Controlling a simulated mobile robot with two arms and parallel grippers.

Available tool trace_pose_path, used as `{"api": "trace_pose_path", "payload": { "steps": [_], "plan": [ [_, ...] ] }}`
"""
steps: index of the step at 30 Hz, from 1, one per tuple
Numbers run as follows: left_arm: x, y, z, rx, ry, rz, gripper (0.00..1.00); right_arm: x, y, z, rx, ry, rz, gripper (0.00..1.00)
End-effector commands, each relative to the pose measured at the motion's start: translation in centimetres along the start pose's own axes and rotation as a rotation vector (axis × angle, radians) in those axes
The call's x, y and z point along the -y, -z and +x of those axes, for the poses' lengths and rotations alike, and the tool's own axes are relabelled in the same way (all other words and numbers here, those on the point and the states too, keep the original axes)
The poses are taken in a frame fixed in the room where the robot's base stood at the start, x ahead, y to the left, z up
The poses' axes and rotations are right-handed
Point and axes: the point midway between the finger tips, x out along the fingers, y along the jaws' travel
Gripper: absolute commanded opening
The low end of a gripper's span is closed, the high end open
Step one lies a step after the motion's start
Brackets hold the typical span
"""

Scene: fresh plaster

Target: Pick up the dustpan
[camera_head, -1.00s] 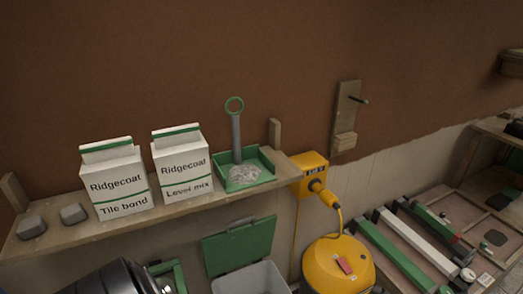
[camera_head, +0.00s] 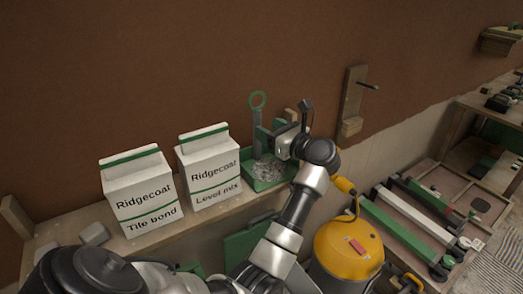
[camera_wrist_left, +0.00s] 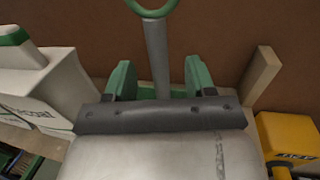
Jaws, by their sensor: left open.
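The dustpan stands on the wall shelf, a green pan (camera_head: 256,178) holding pale debris, with an upright grey handle (camera_head: 257,128) topped by a green ring (camera_head: 257,100). My left gripper (camera_head: 268,138) is open at the handle, level with its lower part and above the pan. In the left wrist view the handle (camera_wrist_left: 157,45) rises between the two green fingers (camera_wrist_left: 159,78), with a gap on each side. My wrist hides part of the pan. My right gripper is not in view.
Two white Ridgecoat cartons, Tile bond (camera_head: 140,190) and Level mix (camera_head: 208,170), stand left of the dustpan on the shelf (camera_head: 175,233). A wooden post (camera_wrist_left: 262,75) rises on the right. A yellow vacuum (camera_head: 347,252) stands below.

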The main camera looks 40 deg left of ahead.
Motion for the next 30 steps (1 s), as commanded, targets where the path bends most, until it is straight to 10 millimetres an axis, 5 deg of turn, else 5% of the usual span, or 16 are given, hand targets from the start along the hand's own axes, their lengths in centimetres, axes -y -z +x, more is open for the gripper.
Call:
{"api": "trace_pose_path", "payload": {
  "steps": [5,15,23,30],
  "plan": [
    [-0.1,-0.1,1.5,0.002,-0.001,0.002,0.55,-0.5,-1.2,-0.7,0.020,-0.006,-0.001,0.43],
    [-0.3,0.0,5.9,0.005,-0.001,0.005,0.55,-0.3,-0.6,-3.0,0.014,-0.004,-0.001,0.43],
    [-0.2,0.3,6.3,0.002,0.001,0.003,0.55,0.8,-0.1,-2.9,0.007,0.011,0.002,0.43],
    [-0.2,0.2,6.3,0.002,0.001,0.003,0.23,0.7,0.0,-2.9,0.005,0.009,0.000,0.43]
  ]
}}
